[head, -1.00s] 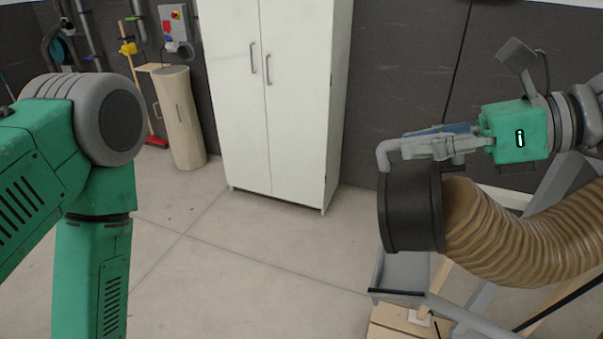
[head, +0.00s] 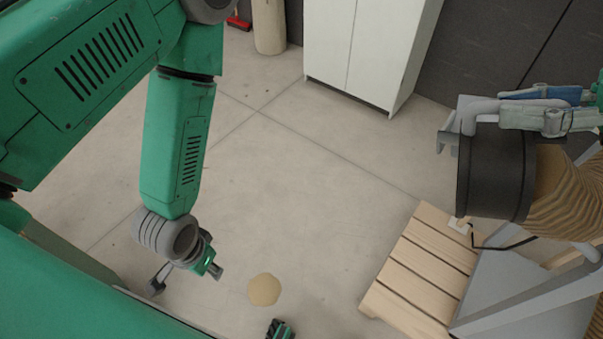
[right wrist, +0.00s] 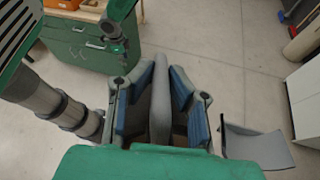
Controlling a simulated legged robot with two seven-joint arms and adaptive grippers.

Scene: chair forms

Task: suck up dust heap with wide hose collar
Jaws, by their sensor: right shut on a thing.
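The dust heap (head: 264,289) is a small tan mound on the floor, low and left of centre in the head view. The wide hose collar (head: 495,172) is a black cylinder on a ribbed tan hose (head: 568,190). It is held above the floor at the right, well apart from the heap. My right gripper (head: 507,107) is shut on the collar's grey handle. The right wrist view shows the grey bar (right wrist: 160,108) between the blue-padded fingers. My left gripper (head: 212,266) hangs low, left of the heap; its jaws are too small to read.
A slatted wooden pallet (head: 425,265) with grey metal frame parts stands below the collar. A white cabinet (head: 365,45) is at the back. The floor between heap and cabinet is clear. A green workbench (right wrist: 85,42) shows in the right wrist view.

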